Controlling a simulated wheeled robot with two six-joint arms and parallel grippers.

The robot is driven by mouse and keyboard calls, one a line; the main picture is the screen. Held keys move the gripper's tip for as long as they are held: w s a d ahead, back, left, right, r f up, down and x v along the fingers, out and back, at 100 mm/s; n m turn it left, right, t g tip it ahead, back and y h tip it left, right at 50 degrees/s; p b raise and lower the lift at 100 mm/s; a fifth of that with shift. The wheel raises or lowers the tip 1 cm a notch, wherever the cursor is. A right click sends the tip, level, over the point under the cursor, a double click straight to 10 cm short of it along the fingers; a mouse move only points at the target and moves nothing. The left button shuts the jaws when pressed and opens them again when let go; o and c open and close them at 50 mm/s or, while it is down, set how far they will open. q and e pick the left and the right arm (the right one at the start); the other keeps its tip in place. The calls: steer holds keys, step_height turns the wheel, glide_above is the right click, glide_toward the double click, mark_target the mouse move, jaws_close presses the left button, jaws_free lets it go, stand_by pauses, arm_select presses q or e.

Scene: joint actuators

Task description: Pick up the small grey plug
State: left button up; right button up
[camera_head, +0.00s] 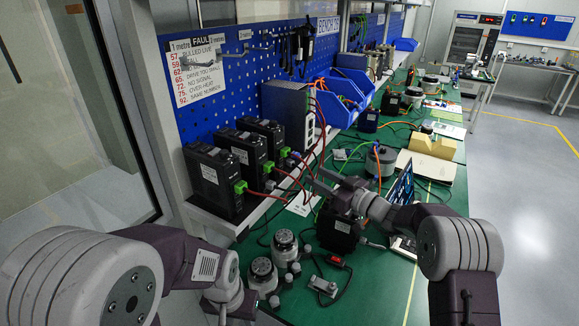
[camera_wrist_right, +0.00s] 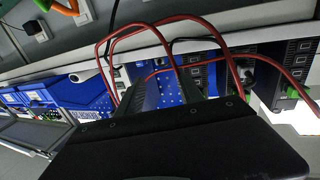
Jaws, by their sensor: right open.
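Several small grey plug-like pieces stand on the green bench near the two round grey actuators in the head view, one of them a small grey plug (camera_head: 296,267). I cannot tell which piece is the task's plug. My right gripper (camera_head: 322,188) is open above the bench, beyond these pieces, near the red cables. In the right wrist view its fingers (camera_wrist_right: 165,92) are apart, with red cables crossing in front of them, and I see no plug between them. My left arm reaches in from the left, but its fingers do not show.
Round actuators (camera_head: 284,243) and a small grey block with a red-ended cable (camera_head: 322,287) sit close by. Black drive units (camera_head: 212,180) stand on a shelf with red cables (camera_head: 320,130) hanging off it. Blue bins (camera_head: 345,98) are behind. The green bench (camera_head: 385,290) is bare at the front right.

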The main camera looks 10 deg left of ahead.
mark_target(293, 163)
steer(key=p+x, duration=0.4)
steer(key=x, duration=0.5)
steer(key=shift+r, duration=0.1)
steer(key=shift+a, duration=0.1)
steer(key=shift+c, duration=0.3)
jaws_close()
